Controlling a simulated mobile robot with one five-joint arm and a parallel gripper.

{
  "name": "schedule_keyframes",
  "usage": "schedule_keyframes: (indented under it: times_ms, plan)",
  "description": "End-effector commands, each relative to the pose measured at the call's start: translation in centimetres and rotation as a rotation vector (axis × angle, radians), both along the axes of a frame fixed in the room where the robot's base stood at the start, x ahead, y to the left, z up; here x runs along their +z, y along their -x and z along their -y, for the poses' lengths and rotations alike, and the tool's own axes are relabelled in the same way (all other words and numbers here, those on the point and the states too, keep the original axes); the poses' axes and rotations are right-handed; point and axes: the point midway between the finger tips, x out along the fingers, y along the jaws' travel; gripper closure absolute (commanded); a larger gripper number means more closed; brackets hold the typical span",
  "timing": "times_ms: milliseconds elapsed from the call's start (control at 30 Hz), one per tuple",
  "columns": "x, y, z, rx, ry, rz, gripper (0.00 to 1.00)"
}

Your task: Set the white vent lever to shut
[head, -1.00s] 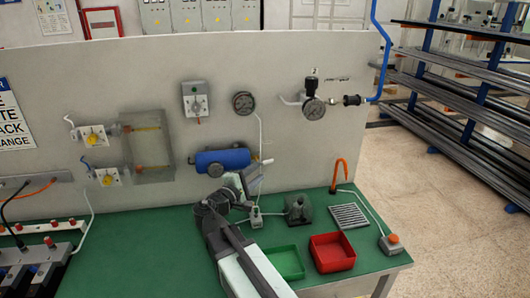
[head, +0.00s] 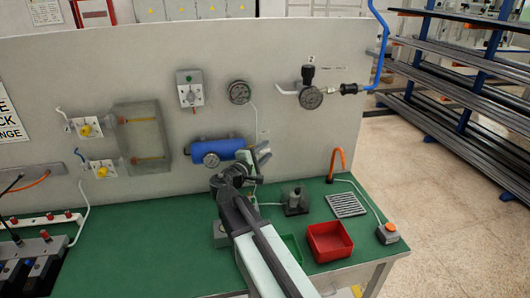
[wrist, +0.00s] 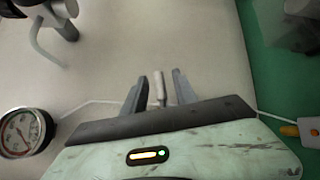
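My gripper (wrist: 158,77) is open in the wrist view, its two grey fingers apart. A slim pale lever (wrist: 160,90), which looks like the white vent lever, shows between them with a small gap on each side. I cannot tell its setting or whether the fingers are deep enough to reach around it. In the head view my gripper (head: 262,153) is raised close to the panel, at the right end of the blue cylinder (head: 214,150). The lever is not clearly visible there, hidden by my gripper.
A round gauge (head: 239,91) with a thin white tube is above; it also shows in the wrist view (wrist: 22,132). A regulator with gauge (head: 311,97) is to the right. The green bench (head: 130,230) carries a red tray (head: 330,242) and a button box (head: 388,233).

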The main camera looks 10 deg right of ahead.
Motion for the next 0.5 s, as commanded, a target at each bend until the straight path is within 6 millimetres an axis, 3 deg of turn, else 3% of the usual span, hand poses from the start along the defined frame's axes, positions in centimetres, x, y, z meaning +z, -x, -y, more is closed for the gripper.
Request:
schedule_keyframes:
  times_ms: [33,167,500]
  plan:
    - [0.0,0.01,0.0,0.0,0.0,0.0,0.66]
    - [0.0,0.01,0.0,0.0,0.0,0.0,1.0]
    - [-0.11,0.04,0.01,-0.001,0.019,0.0,1.0]
